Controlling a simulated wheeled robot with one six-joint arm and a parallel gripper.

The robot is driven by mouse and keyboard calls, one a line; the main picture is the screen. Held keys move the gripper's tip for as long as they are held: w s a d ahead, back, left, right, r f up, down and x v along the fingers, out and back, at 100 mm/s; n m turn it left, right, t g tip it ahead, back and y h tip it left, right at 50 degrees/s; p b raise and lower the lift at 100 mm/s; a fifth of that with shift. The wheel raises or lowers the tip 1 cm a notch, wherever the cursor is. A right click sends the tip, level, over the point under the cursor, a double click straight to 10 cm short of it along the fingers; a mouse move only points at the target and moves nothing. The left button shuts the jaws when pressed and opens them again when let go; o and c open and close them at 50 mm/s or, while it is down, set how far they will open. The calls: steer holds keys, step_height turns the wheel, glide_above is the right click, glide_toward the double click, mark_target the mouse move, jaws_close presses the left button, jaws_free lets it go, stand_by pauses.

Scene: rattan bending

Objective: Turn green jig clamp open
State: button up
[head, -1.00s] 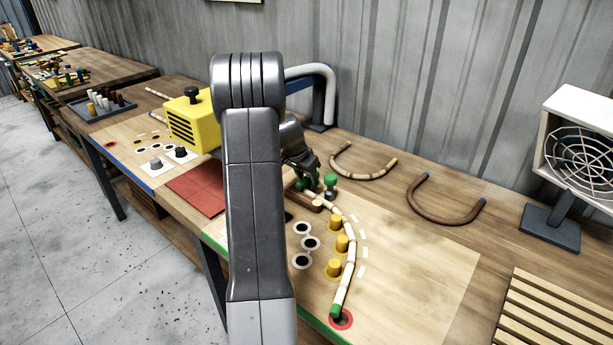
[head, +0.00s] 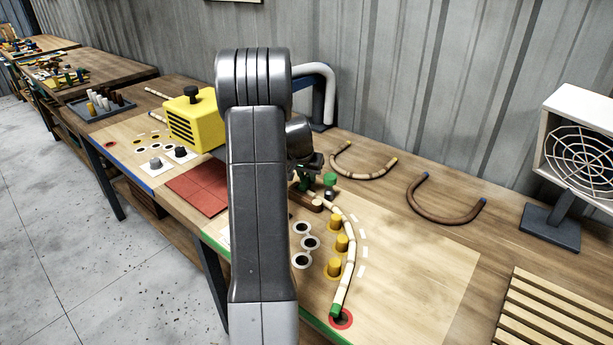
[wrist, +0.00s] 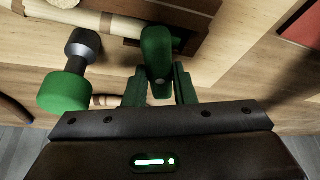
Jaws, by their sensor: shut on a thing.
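The green jig clamp (wrist: 157,48) is upright between my fingers in the wrist view, beside the brown wooden block and the rattan end. My gripper (wrist: 160,88) has a dark finger on each side of it and is shut on it. In the head view my gripper (head: 309,172) is at the far end of the jig, partly behind my arm, and the clamp is largely hidden. A bent rattan pole (head: 351,257) with a green tip runs from the brown block (head: 306,201) along the yellow pegs (head: 334,268) to a red ring (head: 342,319).
A green-topped grey peg (head: 330,181) stands close to my gripper, and in the wrist view (wrist: 66,90) it is left of the clamp. Two bent rattan pieces (head: 364,175) (head: 445,214) lie behind. A yellow box (head: 194,121) and red mat (head: 199,190) are left; a fan (head: 580,150) is right.

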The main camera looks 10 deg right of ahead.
steer(key=n+y, duration=0.1)
steer(key=n, duration=0.2)
steer(key=shift+d+n+t, duration=0.15)
steer(key=shift+n+t, duration=0.15)
steer(key=n+y, duration=0.1)
steer(key=n, duration=0.2)
steer(key=shift+d+n+y+b, duration=0.1)
steer(key=shift+n+y+b, duration=0.2)
steer(key=shift+y+b, duration=0.1)
steer(key=n+y+b, duration=0.1)
steer(key=n+b, duration=0.1)
steer(key=n, duration=0.1)
steer(key=shift+n, duration=0.3)
steer(key=shift+d+n+g+y+b, duration=0.1)
steer(key=shift+n+g+y+b, duration=0.5)
steer(key=shift+n, duration=0.9)
steer(key=o, duration=1)
steer(key=shift+r, duration=0.1)
steer(key=v, duration=1.3)
steer(key=shift+s+d+r, duration=0.2)
